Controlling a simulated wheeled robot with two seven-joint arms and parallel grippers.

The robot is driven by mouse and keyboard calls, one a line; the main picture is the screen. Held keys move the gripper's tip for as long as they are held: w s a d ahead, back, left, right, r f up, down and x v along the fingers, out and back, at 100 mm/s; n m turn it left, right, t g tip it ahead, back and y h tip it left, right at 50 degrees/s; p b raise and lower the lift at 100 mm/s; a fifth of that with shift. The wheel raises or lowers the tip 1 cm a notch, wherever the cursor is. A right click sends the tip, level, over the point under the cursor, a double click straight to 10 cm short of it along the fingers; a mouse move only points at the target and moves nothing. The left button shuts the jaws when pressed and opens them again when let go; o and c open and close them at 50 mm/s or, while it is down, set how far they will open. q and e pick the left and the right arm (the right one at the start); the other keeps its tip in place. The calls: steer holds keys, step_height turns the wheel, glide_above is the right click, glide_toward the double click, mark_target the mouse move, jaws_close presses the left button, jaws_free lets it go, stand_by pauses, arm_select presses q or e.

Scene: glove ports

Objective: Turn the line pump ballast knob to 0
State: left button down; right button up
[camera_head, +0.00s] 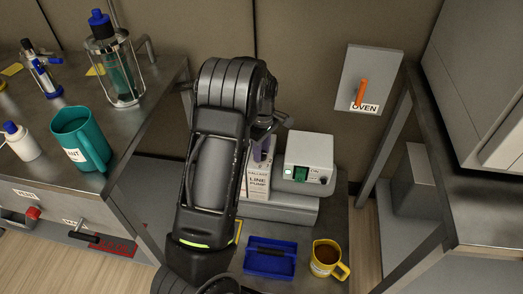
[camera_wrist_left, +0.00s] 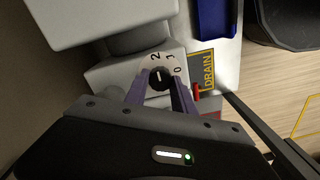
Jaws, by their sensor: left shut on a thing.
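The line pump (camera_head: 257,184) is a pale box with a "BALLAST LINE PUMP" label in the head view, partly hidden by my left arm. Its ballast knob (camera_wrist_left: 159,78) is a small dark round knob with a pale mark, seen in the wrist view. A white dial face (camera_wrist_left: 156,57) around it carries 2, 1 and 0. I cannot tell exactly which number the mark points at. My left gripper (camera_wrist_left: 160,84) has its purple fingers on either side of the knob, shut on it. This gripper (camera_head: 262,149) shows only partly in the head view, where the knob is hidden. My right gripper is not in view.
A white box with a green switch (camera_head: 309,163) stands right of the pump. A blue tray (camera_head: 270,270) and a yellow mug (camera_head: 325,257) stand in front. A yellow-edged DRAIN label (camera_wrist_left: 207,69) and a red part (camera_wrist_left: 196,92) lie close to the fingers.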

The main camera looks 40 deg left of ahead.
arm_select(q)
steer(key=shift+m, duration=0.4)
steer(key=m+p, duration=0.1)
steer(key=m, duration=0.6)
steer(key=shift+m+p, duration=0.3)
steer(key=m, duration=0.4)
steer(key=shift+m, duration=0.3)
steer(key=m, duration=0.5)
steer(key=shift+d, duration=0.1)
steer(key=c, duration=1.1)
jaws_free()
steer(key=shift+o, duration=0.2)
